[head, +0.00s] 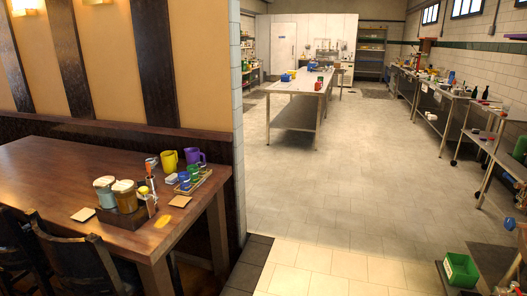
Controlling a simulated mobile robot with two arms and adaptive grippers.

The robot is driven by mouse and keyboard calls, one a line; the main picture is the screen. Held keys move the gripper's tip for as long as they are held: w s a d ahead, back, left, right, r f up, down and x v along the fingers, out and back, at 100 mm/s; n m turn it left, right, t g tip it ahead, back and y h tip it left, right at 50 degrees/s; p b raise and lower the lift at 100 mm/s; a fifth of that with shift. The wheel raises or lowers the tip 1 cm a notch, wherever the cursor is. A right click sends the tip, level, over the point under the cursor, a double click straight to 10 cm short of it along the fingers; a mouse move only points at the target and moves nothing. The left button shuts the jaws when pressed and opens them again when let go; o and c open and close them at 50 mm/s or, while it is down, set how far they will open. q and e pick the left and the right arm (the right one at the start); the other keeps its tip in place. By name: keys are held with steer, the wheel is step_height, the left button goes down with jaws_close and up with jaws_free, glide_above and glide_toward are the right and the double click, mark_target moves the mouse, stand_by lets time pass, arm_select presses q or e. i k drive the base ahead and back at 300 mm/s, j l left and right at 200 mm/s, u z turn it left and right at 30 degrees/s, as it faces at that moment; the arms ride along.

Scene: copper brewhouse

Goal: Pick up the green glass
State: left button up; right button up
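A small green glass (194,171) stands on the wooden table (60,180) at the left, near the table's right end. It appears to sit in or on a small flat tray (202,183), with a small blue glass (184,180) just to its left. A purple mug (195,157) and a yellow mug (169,161) stand close behind it. Neither of my grippers is in view.
A dark caddy (128,215) with jars and bottles stands left of the glasses. Chairs (80,262) line the table's near side. A tiled wall end (237,120) rises beyond its right end. Open floor (330,200) leads to a steel table (297,85); a green bin (461,269) is lower right.

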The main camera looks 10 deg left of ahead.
mark_target(193, 174)
steer(key=i+u, duration=0.1)
steer(key=i, duration=1.55)
